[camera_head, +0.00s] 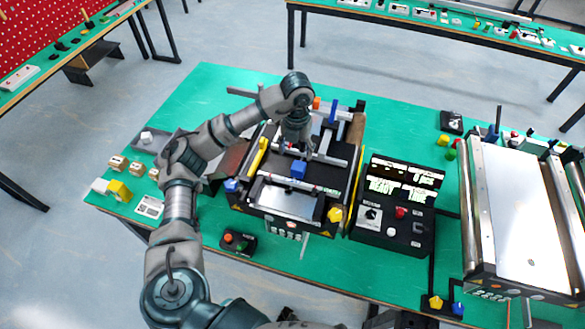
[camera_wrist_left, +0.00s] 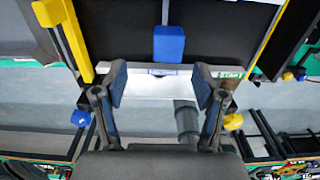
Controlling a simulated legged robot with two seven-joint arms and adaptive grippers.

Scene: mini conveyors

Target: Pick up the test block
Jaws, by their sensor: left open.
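A blue block (camera_head: 299,169), which looks like the test block, sits on the black deck of the left mini conveyor (camera_head: 250,215). In the left wrist view the blue block (camera_wrist_left: 169,44) stands at the top middle, beyond the fingertips. My left gripper (camera_head: 298,150) reaches down over the conveyor, close behind the block in the head view. Its fingers (camera_wrist_left: 160,84) are spread apart with nothing between them, and the block is clear of both. My right gripper is not in view.
A yellow bar (camera_head: 258,157) lies left of the block. A control box (camera_head: 396,205) stands right of the conveyor, and a second, larger conveyor (camera_head: 518,215) is farther right. Small wooden cubes (camera_head: 118,163) sit at the left. The table's back-left area is clear.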

